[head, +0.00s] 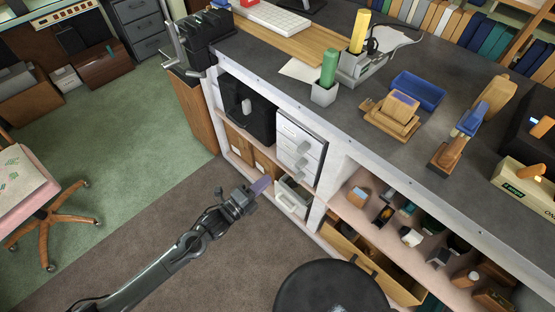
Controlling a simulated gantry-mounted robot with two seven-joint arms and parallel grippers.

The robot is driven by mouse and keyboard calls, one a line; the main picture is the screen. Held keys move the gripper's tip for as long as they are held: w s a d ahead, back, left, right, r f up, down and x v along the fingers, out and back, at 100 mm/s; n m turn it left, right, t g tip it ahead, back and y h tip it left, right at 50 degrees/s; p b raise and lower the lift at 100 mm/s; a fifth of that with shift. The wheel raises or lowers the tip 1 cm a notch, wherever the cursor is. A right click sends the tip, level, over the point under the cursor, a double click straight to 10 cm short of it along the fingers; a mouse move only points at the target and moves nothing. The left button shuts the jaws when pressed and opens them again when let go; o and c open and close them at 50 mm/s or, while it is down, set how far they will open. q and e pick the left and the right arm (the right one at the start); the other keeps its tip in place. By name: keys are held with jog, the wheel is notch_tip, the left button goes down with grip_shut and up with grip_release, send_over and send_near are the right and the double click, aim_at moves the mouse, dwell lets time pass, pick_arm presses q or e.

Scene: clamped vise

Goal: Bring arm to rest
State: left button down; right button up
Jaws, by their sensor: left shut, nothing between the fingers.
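My left arm comes in from the lower left, stretched over the brown floor. My right gripper is not in view. A black vise (207,38) is fixed at the left end of the bench top, with a grey handle bar at its side.
The bench top holds a green cylinder (328,68), a blue tray (418,92) and wooden tools. An open wooden drawer (370,262) sticks out below. A round black top (332,290) stands at the bottom. A chair (40,205) is at left. The green floor (140,130) is clear.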

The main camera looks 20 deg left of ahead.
pick_arm(q)
jog(key=s+d+f+n+y, duration=0.25)
jog(key=s+f+n, duration=0.2)
jog(key=s, duration=0.55)
jog(key=s+a+r+n+g+y, duration=0.2)
jog(key=s+a+n+g+y, duration=0.15)
jog(key=s+n+g, duration=0.4)
jog(key=s+a+r+n+g+y, duration=0.25)
jog(key=s+a+n+g, duration=0.25)
jog(key=s+n, duration=0.55)
notch_tip(320, 180, up, 29)
jog(key=p, duration=3)
jog(key=shift+s, duration=0.15)
jog(key=shift+m+t, duration=0.25)
